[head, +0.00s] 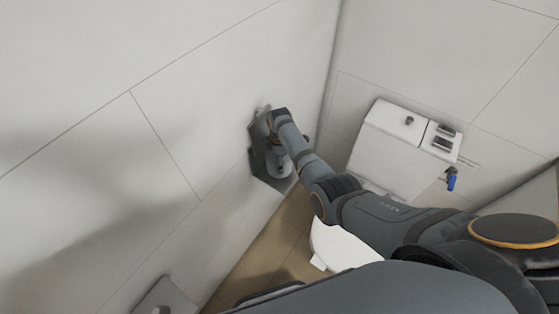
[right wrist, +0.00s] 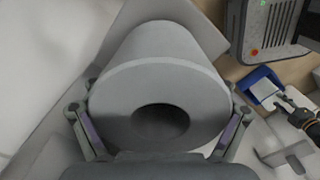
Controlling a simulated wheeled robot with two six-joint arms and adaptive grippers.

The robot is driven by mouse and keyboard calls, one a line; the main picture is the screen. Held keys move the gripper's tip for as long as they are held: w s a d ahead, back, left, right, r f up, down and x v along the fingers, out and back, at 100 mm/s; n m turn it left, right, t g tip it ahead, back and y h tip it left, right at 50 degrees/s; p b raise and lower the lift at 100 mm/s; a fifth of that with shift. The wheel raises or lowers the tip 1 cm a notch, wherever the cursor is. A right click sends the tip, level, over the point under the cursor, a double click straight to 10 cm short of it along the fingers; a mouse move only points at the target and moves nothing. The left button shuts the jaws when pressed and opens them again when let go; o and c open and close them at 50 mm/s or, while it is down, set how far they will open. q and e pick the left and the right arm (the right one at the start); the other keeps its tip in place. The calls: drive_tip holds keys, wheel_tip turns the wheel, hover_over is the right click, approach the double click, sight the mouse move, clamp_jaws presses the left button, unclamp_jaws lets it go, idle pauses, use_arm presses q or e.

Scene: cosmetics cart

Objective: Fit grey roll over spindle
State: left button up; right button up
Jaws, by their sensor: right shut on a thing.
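The grey roll (right wrist: 165,85) fills the middle of the right wrist view, its dark round core facing the camera. My right gripper (right wrist: 160,112) is shut on it, one finger on each side. In the head view my right arm reaches to a grey wall plate (head: 262,165), and the gripper (head: 276,140) is small and partly hidden there. A pale rounded part, likely the roll (head: 284,168), shows just below it. I cannot make out the spindle, or whether the roll is around it or beside it. My left gripper is not in view.
A white toilet with its tank (head: 392,145) stands right of the plate, with a blue-handled item (head: 451,179) at its side. A grey box with a red light (right wrist: 268,30) and a blue object (right wrist: 258,84) are at the right in the wrist view. Another plate (head: 165,299) is low on the left wall.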

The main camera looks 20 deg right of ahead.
drive_tip(key=shift+f+b, duration=1.05)
drive_tip(key=shift+f, duration=0.4)
drive_tip(key=o, duration=1)
wheel_tip(320, 180, up, 12)
idle(0.8)
